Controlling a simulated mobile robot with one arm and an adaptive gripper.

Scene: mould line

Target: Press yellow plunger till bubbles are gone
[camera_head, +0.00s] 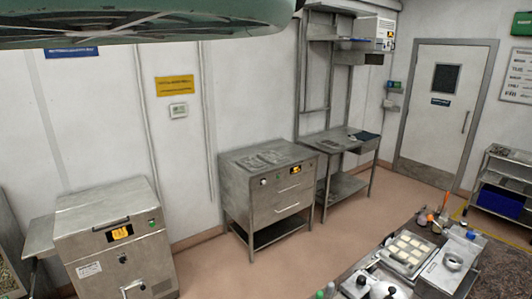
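No yellow plunger can be made out in the head view. On the work table at the lower right, a metal tray (381,256) holds several pale square pieces. Small upright items with orange tops (430,217) stand just behind it, too small to identify. A grey metal box with a round ring on top (452,263) is right of the tray. No bubbles can be seen at this distance. My gripper is not in view.
A steel machine (120,240) stands at the lower left and a steel cabinet (268,190) at the centre wall. A steel bench (340,140) with shelves is further back. A door (445,115) and a rack with a blue bin (500,200) are right. The floor (235,265) between is clear.

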